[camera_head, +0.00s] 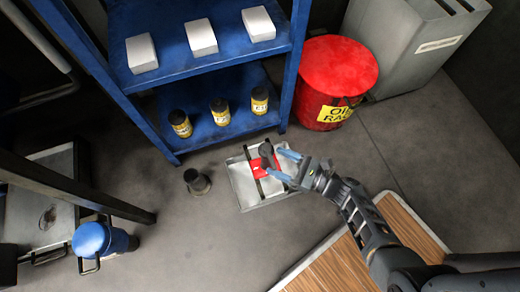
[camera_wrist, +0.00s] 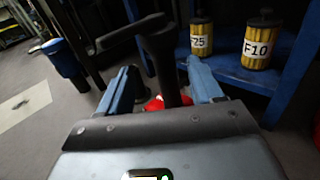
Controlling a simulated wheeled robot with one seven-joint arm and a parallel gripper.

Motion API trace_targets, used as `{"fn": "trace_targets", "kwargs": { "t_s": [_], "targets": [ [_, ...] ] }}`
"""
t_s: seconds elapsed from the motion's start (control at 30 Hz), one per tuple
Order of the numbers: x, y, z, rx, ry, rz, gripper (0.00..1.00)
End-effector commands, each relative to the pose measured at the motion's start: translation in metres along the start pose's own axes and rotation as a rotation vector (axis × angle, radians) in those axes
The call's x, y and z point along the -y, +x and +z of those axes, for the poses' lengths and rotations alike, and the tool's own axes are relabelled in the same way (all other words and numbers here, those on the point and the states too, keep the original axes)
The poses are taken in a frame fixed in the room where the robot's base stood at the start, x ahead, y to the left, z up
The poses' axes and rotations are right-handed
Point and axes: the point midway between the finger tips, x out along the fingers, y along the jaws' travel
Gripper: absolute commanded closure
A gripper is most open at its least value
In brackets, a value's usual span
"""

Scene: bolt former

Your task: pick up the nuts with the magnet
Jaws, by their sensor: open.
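A magnet with a black T-shaped handle (camera_wrist: 160,50) and a red lower part stands in or over a shallow grey metal tray (camera_head: 243,188) on the floor. The red part (camera_head: 257,169) shows in the head view. My gripper (camera_head: 284,165) reaches in from the right with its blue fingers open. In the wrist view, the handle's stem rises between the two fingers (camera_wrist: 160,72), with the crossbar above them. I cannot tell whether a finger touches it. I cannot make out any nuts in either view.
A blue shelf (camera_head: 215,65) with white boxes and yellow-black canisters stands behind the tray. A red oily-rag bin (camera_head: 335,72) is at its right. A dark cylindrical object (camera_head: 197,181) stands left of the tray. A wooden platform (camera_head: 355,255) lies at the lower right.

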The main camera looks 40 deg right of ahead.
Motion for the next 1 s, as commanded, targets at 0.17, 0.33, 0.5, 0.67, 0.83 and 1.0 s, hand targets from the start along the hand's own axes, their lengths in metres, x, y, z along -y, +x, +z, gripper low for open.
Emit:
{"fn": "trace_targets", "kwargs": {
  "t_s": [0.17,0.33,0.5,0.67,0.83,1.0],
  "targets": [
    [0.000,0.019,-0.002,-0.001,-0.004,0.004,0.34],
    [0.004,0.040,-0.003,-0.002,-0.006,0.004,0.34],
    [0.005,0.062,-0.002,-0.003,-0.005,0.003,0.34],
    [0.005,0.070,0.000,-0.003,-0.005,0.003,0.34],
    [0.005,0.070,0.001,-0.004,-0.005,0.002,0.34],
    [0.005,0.070,0.000,-0.004,-0.004,0.002,0.50]
  ]
}}
